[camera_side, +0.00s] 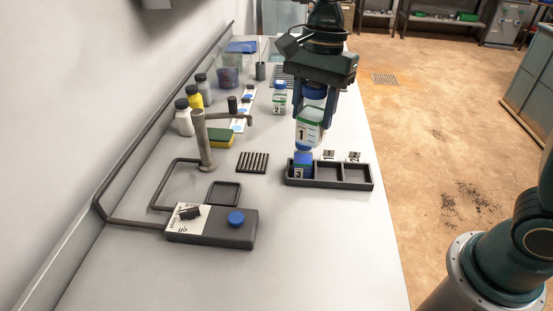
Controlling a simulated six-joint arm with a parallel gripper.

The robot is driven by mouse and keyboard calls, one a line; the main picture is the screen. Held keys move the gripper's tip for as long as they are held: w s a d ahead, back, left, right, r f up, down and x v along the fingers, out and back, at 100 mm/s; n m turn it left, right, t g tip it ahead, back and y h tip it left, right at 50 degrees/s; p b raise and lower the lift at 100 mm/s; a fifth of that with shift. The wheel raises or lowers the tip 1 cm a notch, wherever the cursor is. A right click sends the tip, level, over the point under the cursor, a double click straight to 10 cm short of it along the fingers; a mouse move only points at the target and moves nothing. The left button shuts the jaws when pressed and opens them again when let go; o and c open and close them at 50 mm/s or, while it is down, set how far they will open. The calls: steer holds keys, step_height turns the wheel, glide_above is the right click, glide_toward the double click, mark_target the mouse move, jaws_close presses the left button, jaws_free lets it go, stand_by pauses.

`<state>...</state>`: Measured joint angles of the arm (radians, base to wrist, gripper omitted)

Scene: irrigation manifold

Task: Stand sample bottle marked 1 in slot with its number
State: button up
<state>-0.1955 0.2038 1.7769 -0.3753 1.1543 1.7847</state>
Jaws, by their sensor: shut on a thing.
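My gripper (312,116) points down over the rack and is shut on the bottle marked 1 (309,134), a white-labelled bottle with a green band and a blue cap. The bottle is held slightly tilted above the dark rack (331,187), near its left end. The middle and right slots look empty. Small number plates, which seem to read 1 (328,155) and 2 (354,156), stand behind those slots. The bottle marked 2 (279,102) stands upright on the counter behind.
A grey tap (205,145), a sponge (221,138) and a drain grille (253,163) are left of the rack. A control box (212,232) with a blue knob lies in front. Several capped bottles (193,101) line the wall. The front counter is clear.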

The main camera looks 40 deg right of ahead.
stand_by(0.6)
steer(key=shift+w+d+m, duration=0.3)
steer(key=shift+d+m, duration=0.45)
steer(key=shift+m, duration=0.15)
steer(key=w+d+m+t, duration=0.2)
steer(key=d+m, duration=0.8)
steer(key=m, duration=0.1)
step_height(320, 180, down, 15)
steer(key=shift+w+h, duration=0.25)
steer(key=shift+h, duration=0.05)
steer(key=shift+d, duration=0.1)
steer(key=shift+f, duration=2.1)
steer(key=shift+f, duration=0.2)
steer(key=o, duration=1.1)
steer(key=shift+c, duration=0.2)
